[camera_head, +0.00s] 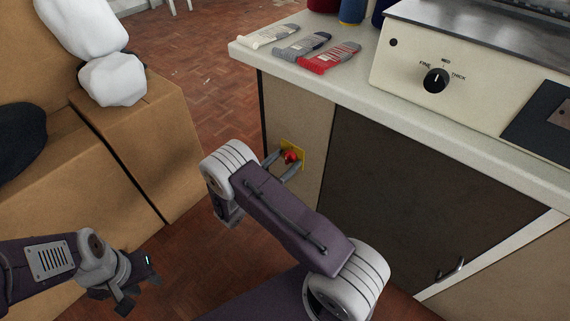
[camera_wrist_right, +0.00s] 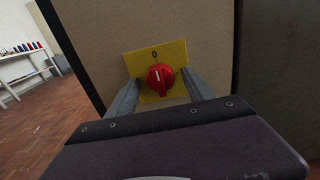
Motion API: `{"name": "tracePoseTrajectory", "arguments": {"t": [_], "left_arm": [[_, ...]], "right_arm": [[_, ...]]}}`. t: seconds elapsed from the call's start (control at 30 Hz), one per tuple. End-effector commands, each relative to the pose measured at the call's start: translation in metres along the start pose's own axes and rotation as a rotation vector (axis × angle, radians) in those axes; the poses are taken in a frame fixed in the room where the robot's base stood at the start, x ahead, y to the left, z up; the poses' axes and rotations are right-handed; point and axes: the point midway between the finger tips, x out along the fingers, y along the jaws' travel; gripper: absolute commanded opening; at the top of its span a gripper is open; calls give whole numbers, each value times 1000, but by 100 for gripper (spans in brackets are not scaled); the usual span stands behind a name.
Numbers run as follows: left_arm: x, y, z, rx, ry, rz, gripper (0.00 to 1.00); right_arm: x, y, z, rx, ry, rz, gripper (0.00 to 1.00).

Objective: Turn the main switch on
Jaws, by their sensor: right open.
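The main switch is a red rotary knob (camera_head: 290,157) on a yellow plate (camera_head: 299,148), set on the beige side panel of the cabinet. In the right wrist view the red knob (camera_wrist_right: 160,79) sits in the middle of the yellow plate (camera_wrist_right: 179,53), with a "0" above it and its white mark pointing up at the "0". My right gripper (camera_head: 281,166) is open, with one finger on each side of the knob; I cannot tell whether they touch it. It also shows in the right wrist view (camera_wrist_right: 160,92). My left gripper (camera_head: 138,284) hangs at the lower left, away from the switch, and its jaws are unclear.
A counter (camera_head: 350,83) above the switch carries several small packets (camera_head: 328,58) and a machine with a black dial (camera_head: 436,80). A dark cabinet door with a handle (camera_head: 450,270) is to the right. Cardboard boxes (camera_head: 140,150) stand at the left.

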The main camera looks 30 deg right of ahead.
Motion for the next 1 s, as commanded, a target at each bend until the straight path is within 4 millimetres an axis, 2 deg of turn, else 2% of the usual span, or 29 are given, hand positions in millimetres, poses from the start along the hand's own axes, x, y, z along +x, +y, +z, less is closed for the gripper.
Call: {"name": "tracePoseTrajectory", "arguments": {"t": [0.17,0.3,0.37,0.4,0.73,1.0], "left_arm": [[-1,0,0,0,0,0,36],[-1,0,0,0,0,0,36],[-1,0,0,0,0,0,36],[-1,0,0,0,0,0,36],[-4,0,0,0,0,0,36],[-14,0,-2,0,0,0,36]], "right_arm": [[0,0,1,0,0,0,61],[0,0,0,0,0,0,22],[0,0,0,0,0,0,5],[0,0,0,0,0,0,0],[0,0,1,57,0,-1,0],[0,0,2,254,1,-1,0]]}}
